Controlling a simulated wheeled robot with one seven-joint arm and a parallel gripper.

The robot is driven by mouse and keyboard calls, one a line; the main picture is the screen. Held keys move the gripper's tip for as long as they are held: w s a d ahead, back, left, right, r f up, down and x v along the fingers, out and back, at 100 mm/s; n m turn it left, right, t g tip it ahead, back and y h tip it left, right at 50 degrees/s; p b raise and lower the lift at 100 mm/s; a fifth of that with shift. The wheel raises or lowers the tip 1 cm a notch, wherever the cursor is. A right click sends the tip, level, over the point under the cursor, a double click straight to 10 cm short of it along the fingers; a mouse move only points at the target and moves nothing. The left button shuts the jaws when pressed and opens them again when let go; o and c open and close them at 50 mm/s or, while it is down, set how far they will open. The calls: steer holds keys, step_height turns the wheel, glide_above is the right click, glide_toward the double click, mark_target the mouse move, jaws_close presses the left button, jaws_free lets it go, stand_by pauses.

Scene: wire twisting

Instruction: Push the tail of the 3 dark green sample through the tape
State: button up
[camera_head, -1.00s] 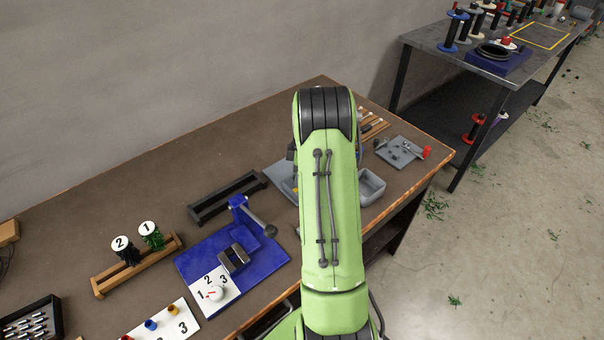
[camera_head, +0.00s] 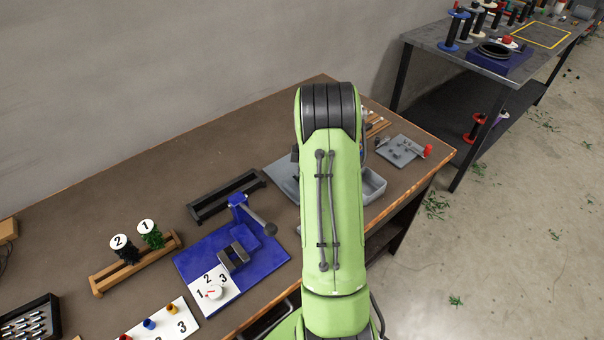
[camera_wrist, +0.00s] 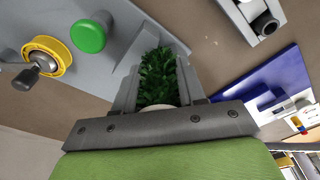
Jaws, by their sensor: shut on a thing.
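The dark green sample (camera_wrist: 158,75) is between the two fingers of my gripper (camera_wrist: 157,85) in the wrist view. Its bushy strands point away from me and a pale cap edge shows near the palm. My gripper is shut on it. In the head view my arm hides the gripper and the sample. A grey fixture (camera_wrist: 125,22) lies beside the sample, with a yellow ring (camera_wrist: 47,57) around a dark centre and a green round button (camera_wrist: 90,37). I cannot clearly make out the tape or whether the tail touches it.
A wooden rack (camera_head: 110,281) holds capped samples 2 (camera_head: 119,242) and 1 (camera_head: 147,227). A blue vise base (camera_head: 190,263) with a numbered dial stands nearer my arm. A black tray (camera_head: 222,197) lies behind it. A grey bin (camera_head: 373,187) is partly behind my arm. Bare bench lies left of the black tray.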

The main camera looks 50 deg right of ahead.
steer(key=shift+s+r+p, duration=0.1)
steer(key=shift+r+p, duration=2.15)
steer(key=shift+r, duration=0.85)
steer(key=shift+f, duration=0.1)
